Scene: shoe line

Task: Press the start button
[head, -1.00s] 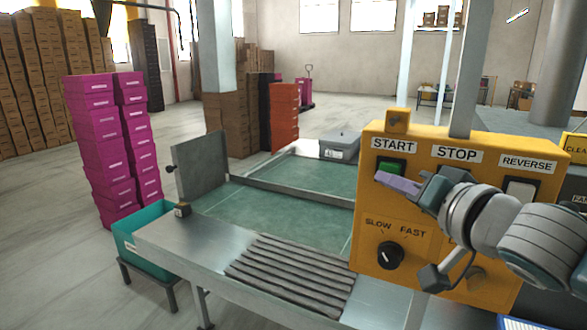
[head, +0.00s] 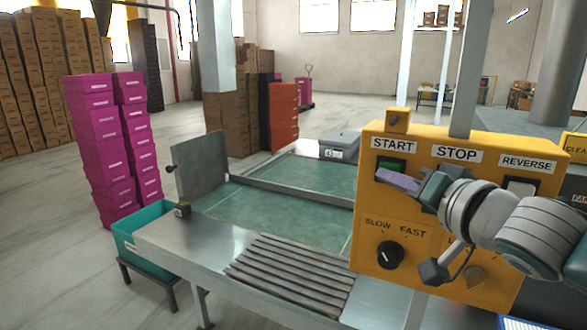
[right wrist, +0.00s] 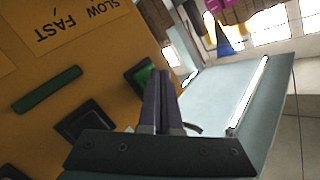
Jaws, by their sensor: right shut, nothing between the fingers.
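The green start button (head: 391,165) sits in a dark frame under the START label on the yellow control panel (head: 366,215). My right gripper (head: 380,173) is shut and empty, its purple fingers just in front of the button's lower part. In the right wrist view the fingertips (right wrist: 163,76) are beside the green button (right wrist: 146,77) and overlap its edge; I cannot tell whether they touch it. The stop button under the STOP label is mostly hidden by my gripper. My left gripper is not in view.
A teal bin (head: 150,254) stands at the belt's near end.

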